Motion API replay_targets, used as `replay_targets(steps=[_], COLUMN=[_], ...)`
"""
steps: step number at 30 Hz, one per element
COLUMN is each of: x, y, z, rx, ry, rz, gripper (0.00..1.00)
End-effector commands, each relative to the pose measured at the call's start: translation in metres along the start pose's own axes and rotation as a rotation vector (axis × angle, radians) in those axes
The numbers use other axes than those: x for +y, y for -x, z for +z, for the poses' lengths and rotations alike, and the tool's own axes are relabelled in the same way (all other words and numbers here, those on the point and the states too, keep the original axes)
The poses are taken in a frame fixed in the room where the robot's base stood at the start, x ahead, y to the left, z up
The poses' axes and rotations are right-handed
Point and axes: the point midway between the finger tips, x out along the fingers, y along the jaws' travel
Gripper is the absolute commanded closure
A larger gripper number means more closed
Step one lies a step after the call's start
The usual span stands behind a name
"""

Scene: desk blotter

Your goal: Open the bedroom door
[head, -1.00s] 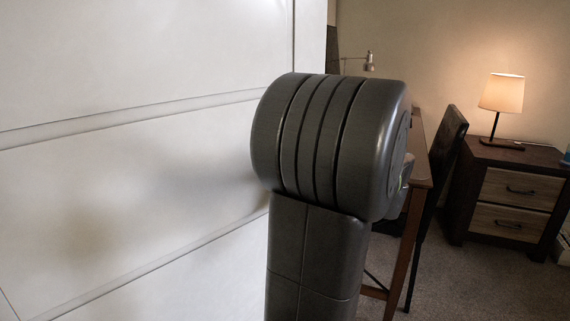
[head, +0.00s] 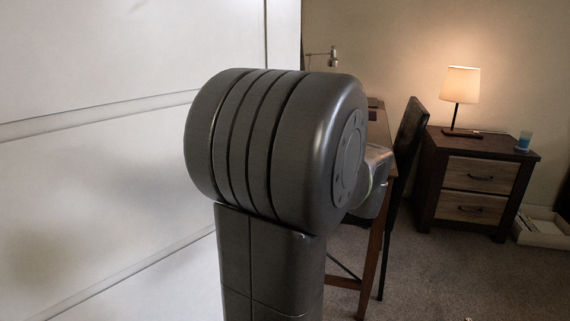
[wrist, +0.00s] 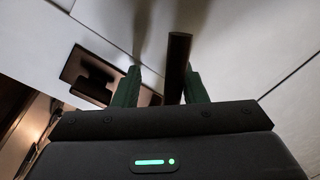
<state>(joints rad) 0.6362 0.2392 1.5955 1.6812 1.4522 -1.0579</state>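The door (head: 90,80) is a white panelled surface filling the left of the head view; its right edge shows near the top middle. In the wrist view, its pale face (wrist: 245,50) lies beyond my gripper (wrist: 162,68). A dark handle bar (wrist: 178,60) reaches in between the two green fingers, close to the right one, with a clear gap to the left one. My gripper is open. A dark brown plate with a black part (wrist: 95,75) is left of the fingers. In the head view my arm hides the handle and the gripper.
A desk (head: 373,125) and dark chair (head: 405,135) stand just right of my arm. A nightstand (head: 470,185) with a lit lamp (head: 460,85) is farther back. A white tray (head: 540,230) sits on the floor at right.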

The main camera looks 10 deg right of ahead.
Motion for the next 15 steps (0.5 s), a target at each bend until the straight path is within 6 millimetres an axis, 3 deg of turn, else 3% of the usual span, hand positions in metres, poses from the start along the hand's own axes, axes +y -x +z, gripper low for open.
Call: replay_targets(steps=[5,15], x=[0.001,0.001], y=[0.013,0.073], z=[-0.001,-0.002], rx=[0.001,0.004], ry=[-0.001,-0.002], rz=[0.005,0.006], gripper=[0.63,0.63])
